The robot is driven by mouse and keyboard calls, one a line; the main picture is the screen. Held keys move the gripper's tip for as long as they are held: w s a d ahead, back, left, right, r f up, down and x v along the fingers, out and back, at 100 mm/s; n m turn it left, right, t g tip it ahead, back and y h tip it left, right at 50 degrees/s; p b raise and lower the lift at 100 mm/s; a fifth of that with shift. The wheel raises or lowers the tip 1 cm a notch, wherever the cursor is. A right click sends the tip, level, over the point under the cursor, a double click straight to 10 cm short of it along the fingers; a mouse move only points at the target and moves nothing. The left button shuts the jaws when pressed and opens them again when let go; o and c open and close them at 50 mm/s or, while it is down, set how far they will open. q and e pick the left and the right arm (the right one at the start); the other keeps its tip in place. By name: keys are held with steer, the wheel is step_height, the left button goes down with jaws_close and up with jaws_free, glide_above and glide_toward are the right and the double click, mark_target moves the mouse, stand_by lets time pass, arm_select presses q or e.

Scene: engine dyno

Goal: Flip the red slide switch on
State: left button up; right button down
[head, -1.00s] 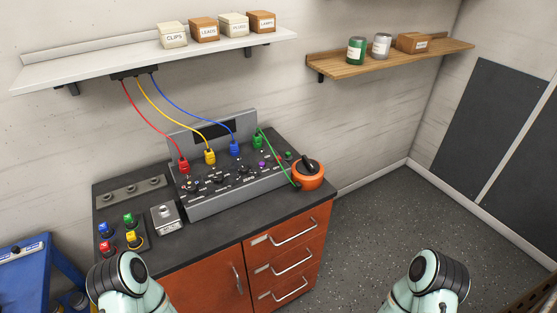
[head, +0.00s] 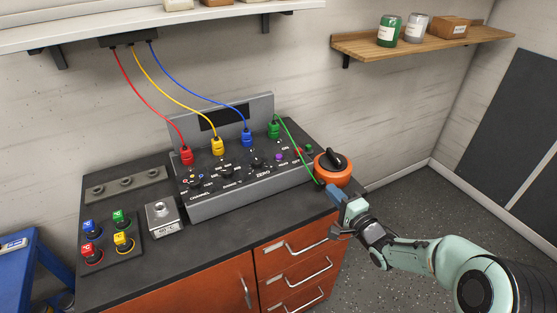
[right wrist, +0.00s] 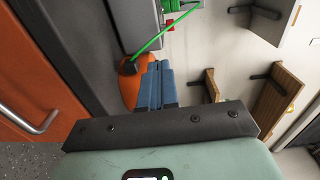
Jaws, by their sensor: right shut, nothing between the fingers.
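A grey control console (head: 235,185) stands on the dark bench top. A small red part (head: 296,154), probably the red slide switch, is at the console's right end near the ON lettering; its position is too small to tell. A red spot also shows beyond the green cable in the right wrist view (right wrist: 170,25). My right gripper (head: 332,190) is shut and empty, with blue fingers beside the orange rotary switch (head: 333,170), to the right of the console and apart from the red part. The fingers also show in the right wrist view (right wrist: 157,70). My left gripper is out of view.
A green cable (head: 298,150) runs from the console's back down to the orange switch, close to my right fingers. Red, yellow and blue cables hang from the upper shelf. Coloured buttons and a small metal box (head: 162,216) stand at the left.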

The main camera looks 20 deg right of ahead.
mark_target(300, 153)
steer(key=shift+w+a+r, duration=0.1)
steer(key=shift+r, duration=0.35)
steer(key=shift+w+a+r, duration=0.1)
steer(key=shift+r, duration=0.3)
steer(key=shift+w, duration=0.1)
steer(key=w, duration=0.4)
steer(key=w+a+p, duration=0.1)
steer(key=w, duration=0.8)
steer(key=shift+w+a+p, duration=0.15)
steer(key=shift+w+p, duration=0.15)
steer(key=shift+w, duration=0.1)
steer(key=shift+w, duration=0.1)
